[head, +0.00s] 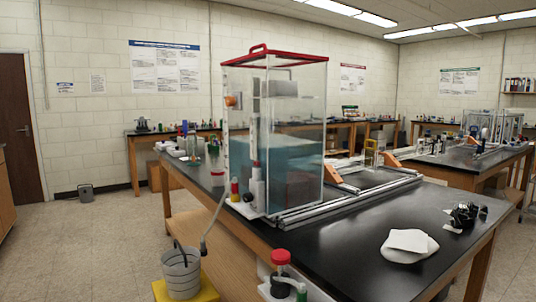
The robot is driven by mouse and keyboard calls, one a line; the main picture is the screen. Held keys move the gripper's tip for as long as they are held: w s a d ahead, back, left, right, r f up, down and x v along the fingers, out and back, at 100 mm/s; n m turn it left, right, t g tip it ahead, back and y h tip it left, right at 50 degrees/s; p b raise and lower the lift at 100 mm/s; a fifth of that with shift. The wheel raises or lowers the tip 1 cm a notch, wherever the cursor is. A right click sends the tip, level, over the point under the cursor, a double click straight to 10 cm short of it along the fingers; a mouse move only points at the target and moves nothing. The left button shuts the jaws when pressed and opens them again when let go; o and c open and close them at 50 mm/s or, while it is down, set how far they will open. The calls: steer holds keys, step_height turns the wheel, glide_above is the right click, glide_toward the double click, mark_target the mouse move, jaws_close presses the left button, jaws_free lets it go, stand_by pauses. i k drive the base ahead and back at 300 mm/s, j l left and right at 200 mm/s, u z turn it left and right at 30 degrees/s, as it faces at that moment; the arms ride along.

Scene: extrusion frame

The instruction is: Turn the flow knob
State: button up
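No part is clearly marked as the flow knob, so I cannot tell which one it is. A round red knob (281,257) tops a dark-and-white fitting at the front table edge, low in the head view. A small orange knob-like part (231,100) sits on the upper left side of a clear tank (297,130). The tank has a red rim and holds bluish water to about half its height. Small red and yellow fittings (235,190) stand at its lower left. My gripper is not in view.
The tank stands on a black-topped bench (350,240) beside metal extrusion rails (350,200). A hose (214,222) drops to a grey bucket (181,272) on a yellow stand. White cloth-like items (408,242) and a black object (465,214) lie at right. Open floor (90,240) is at left.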

mark_target(248, 197)
steer(key=i+j, duration=0.3)
steer(key=i, duration=0.15)
steer(key=i+j+z, duration=0.1)
steer(key=i+j, duration=0.2)
steer(key=i, duration=0.15)
